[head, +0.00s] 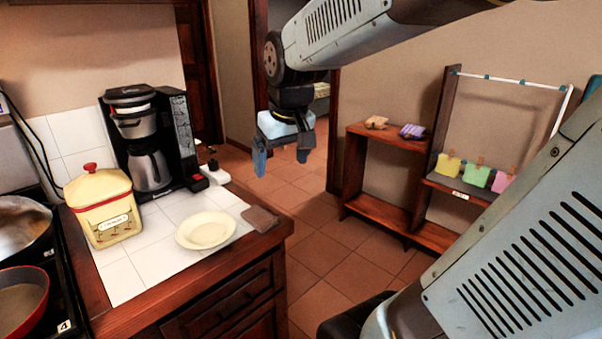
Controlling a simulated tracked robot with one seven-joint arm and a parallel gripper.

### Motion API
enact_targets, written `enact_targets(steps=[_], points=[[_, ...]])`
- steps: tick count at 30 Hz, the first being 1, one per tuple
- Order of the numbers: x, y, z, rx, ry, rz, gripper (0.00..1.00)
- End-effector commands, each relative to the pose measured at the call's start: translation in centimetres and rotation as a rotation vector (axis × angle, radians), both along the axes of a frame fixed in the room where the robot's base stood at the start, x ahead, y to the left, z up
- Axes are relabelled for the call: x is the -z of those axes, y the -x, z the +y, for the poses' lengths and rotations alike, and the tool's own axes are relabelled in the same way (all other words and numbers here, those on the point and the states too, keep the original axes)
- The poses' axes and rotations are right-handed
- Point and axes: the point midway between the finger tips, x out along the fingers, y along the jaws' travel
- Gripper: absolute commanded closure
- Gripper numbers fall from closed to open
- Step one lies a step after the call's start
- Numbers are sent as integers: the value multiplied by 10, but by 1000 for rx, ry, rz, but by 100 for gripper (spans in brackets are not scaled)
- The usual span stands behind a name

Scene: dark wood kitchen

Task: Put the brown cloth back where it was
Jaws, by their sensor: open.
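A small flat brown cloth (260,218) lies on the corner of the tiled counter, just right of a cream plate (206,231). My gripper (282,158) hangs in the air with its fingers pointing down, above and beyond the counter's right edge in the picture. Its two fingers are apart, with nothing between them. It is clear of the brown cloth. A tan folded cloth-like bundle (376,122) and a purple striped one (412,131) lie on top of the low wooden shelf (385,140).
A coffee maker (150,140), a yellow canister (101,205) and pans (22,300) crowd the counter's left side. Yellow, green and pink cloths (477,175) with clips line the shelf unit. A white rail (510,80) runs above. Tiled floor (320,225) between counter and shelf is open.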

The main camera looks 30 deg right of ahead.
Motion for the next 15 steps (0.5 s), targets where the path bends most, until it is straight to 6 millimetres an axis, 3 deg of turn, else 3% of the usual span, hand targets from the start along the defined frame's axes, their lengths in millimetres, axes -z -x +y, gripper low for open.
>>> enact_targets(steps=[7, 15], points=[[-10, 59, 0, 55, -25, -101, 7], [-10, 91, 4, 88, -43, -156, 7]])
